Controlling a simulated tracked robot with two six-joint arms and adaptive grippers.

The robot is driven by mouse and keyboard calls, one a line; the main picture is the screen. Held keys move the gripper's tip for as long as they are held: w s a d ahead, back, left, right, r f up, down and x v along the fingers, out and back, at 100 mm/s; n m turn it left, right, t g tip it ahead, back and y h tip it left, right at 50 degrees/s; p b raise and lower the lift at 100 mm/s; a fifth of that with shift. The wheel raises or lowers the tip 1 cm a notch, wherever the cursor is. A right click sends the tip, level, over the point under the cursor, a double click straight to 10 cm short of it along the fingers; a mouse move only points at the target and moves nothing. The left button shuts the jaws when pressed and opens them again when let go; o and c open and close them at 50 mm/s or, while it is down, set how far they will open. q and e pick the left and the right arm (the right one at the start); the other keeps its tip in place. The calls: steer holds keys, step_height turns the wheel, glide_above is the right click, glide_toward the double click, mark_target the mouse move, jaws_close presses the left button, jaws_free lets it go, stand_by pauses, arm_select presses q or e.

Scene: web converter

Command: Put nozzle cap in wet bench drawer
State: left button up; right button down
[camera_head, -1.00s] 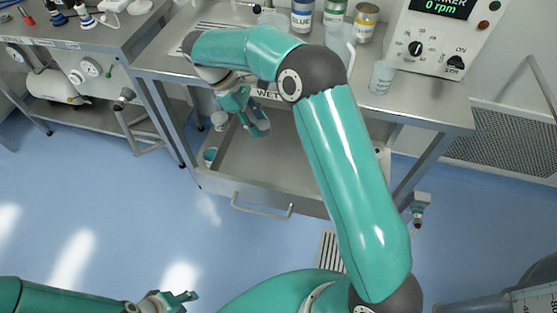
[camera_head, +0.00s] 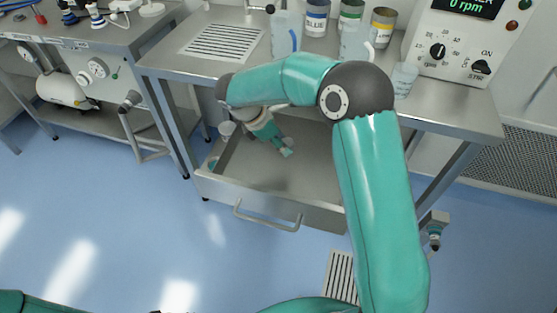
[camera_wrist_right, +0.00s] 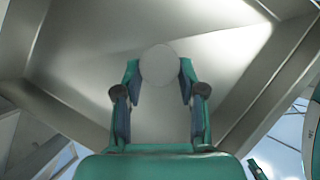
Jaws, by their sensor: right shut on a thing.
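The wet bench drawer (camera_head: 320,178) is pulled open under the steel bench, its handle (camera_head: 267,217) at the front. My right gripper (camera_head: 286,150) reaches down into the drawer, over its left half. In the right wrist view a pale round disc, which I take as the nozzle cap (camera_wrist_right: 159,66), sits between the tips of my right gripper (camera_wrist_right: 160,80), which is shut on it. Bare drawer metal (camera_wrist_right: 90,30) lies behind it. I cannot tell whether the cap touches the drawer floor. The cap does not show in the head view. My left gripper is out of view.
The bench top (camera_head: 180,62) above the drawer carries blue (camera_head: 317,15), green (camera_head: 350,15) and yellow (camera_head: 382,28) labelled cans, bottles, a small beaker (camera_head: 404,80) and a control box (camera_head: 462,45). Another steel table (camera_head: 110,45) stands left. The drawer's right part looks bare.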

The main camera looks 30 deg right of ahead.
steer(key=shift+f, duration=3.4)
steer(key=shift+f, duration=0.1)
steer(key=c, duration=0.7)
jaws_free()
steer(key=v, duration=1.2)
